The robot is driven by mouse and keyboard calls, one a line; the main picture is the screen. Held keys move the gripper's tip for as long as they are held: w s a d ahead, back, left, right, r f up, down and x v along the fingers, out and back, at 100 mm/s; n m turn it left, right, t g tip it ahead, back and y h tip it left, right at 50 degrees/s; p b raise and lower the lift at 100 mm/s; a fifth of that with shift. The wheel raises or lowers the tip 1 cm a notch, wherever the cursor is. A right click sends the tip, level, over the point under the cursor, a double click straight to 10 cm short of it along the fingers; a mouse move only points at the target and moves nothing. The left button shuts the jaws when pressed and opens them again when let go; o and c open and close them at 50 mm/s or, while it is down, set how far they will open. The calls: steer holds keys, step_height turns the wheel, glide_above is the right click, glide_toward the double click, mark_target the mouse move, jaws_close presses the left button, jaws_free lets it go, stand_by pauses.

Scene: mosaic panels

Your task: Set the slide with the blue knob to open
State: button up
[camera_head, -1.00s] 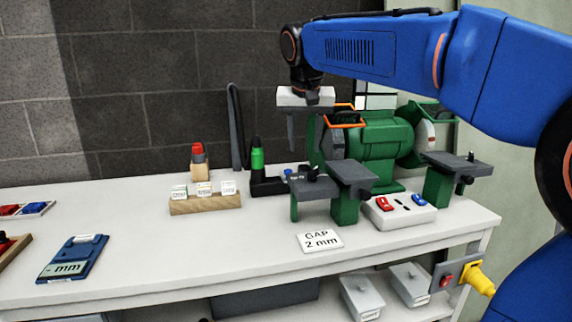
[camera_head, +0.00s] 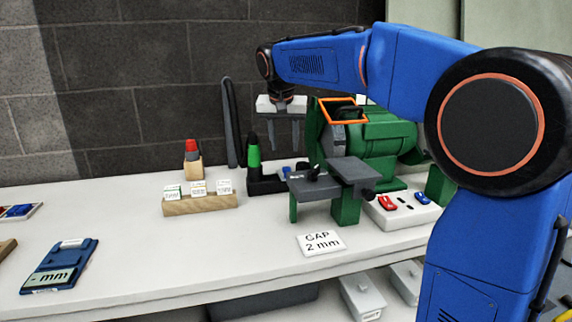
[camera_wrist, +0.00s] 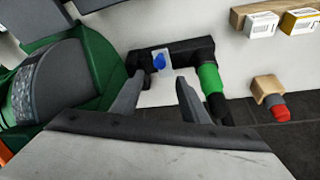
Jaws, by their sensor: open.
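The blue knob (camera_wrist: 158,61) sits on a pale plate (camera_wrist: 165,58) set in a black angled fitting (camera_wrist: 185,50), seen in the wrist view. In the head view a bit of the blue knob (camera_head: 287,170) shows behind the grey tool rest, beside the black fitting (camera_head: 263,184). The slide's position is hard to tell. My gripper (camera_head: 285,135) is open and empty, pointing down above the fitting. In the wrist view its fingertips (camera_wrist: 160,85) lie either side of the knob's line, apart from it.
A green grinder (camera_head: 375,140) with grey tool rests (camera_head: 350,172) stands close right. A green-sleeved upright (camera_head: 254,157) rises from the fitting's left end. A wooden block with labelled boxes (camera_head: 200,205) and a red-topped item (camera_head: 192,150) stand left.

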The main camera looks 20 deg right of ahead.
mark_target(286, 168)
steer(key=x, duration=0.9)
steer(key=shift+f, duration=0.1)
